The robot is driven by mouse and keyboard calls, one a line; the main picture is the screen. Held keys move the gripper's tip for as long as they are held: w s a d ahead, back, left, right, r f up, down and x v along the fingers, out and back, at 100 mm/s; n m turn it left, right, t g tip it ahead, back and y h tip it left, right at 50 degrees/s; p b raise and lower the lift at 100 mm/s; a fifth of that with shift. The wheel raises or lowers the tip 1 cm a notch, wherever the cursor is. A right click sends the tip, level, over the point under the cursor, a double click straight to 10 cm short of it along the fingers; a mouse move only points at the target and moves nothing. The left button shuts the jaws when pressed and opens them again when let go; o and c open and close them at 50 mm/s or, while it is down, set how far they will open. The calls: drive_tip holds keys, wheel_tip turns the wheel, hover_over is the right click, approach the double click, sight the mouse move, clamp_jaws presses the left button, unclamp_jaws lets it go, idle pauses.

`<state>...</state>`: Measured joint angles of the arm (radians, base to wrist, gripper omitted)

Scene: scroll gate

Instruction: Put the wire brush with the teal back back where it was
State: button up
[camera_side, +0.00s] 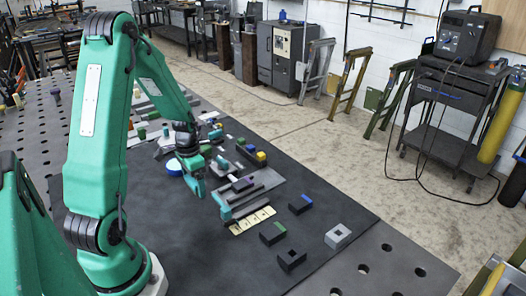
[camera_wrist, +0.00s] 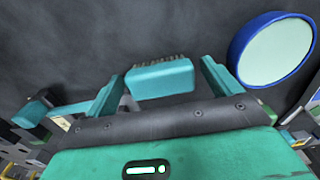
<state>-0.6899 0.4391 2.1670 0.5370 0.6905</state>
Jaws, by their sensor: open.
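The wire brush with the teal back (camera_wrist: 160,82) shows in the wrist view, with its brown bristles along the upper edge. It lies between the two teal fingers of my gripper (camera_wrist: 163,70). The fingers are open, with a gap on each side of the brush. In the side view my gripper (camera_side: 195,187) is low over the dark mat, beside the blue-rimmed dish. I cannot make out the brush apart from the gripper there. Whether the brush touches the mat is unclear.
The blue-rimmed round dish (camera_wrist: 275,52) is close to the right finger; it also shows in the side view (camera_side: 174,167). A grey gate-like fixture (camera_side: 250,187) and pale marked cards (camera_side: 252,220) lie to the right. Several small blocks stand beyond. The front mat (camera_side: 190,250) is clear.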

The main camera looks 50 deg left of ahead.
sight(193, 179)
drive_tip(key=shift+r, duration=0.15)
wheel_tip(193, 179, up, 12)
idle(0.8)
idle(0.5)
drive_tip(key=s+d+r+t, duration=0.2)
drive_tip(key=d+r, duration=0.4)
drive_tip(key=d, duration=0.5)
drive_tip(key=s+d+r+t, duration=0.3)
drive_tip(key=d+r, duration=0.3)
drive_tip(key=d, duration=0.6)
drive_tip(key=shift+s+d+t, duration=0.25)
drive_tip(key=shift+s+t, duration=0.05)
drive_tip(key=shift+s, duration=0.25)
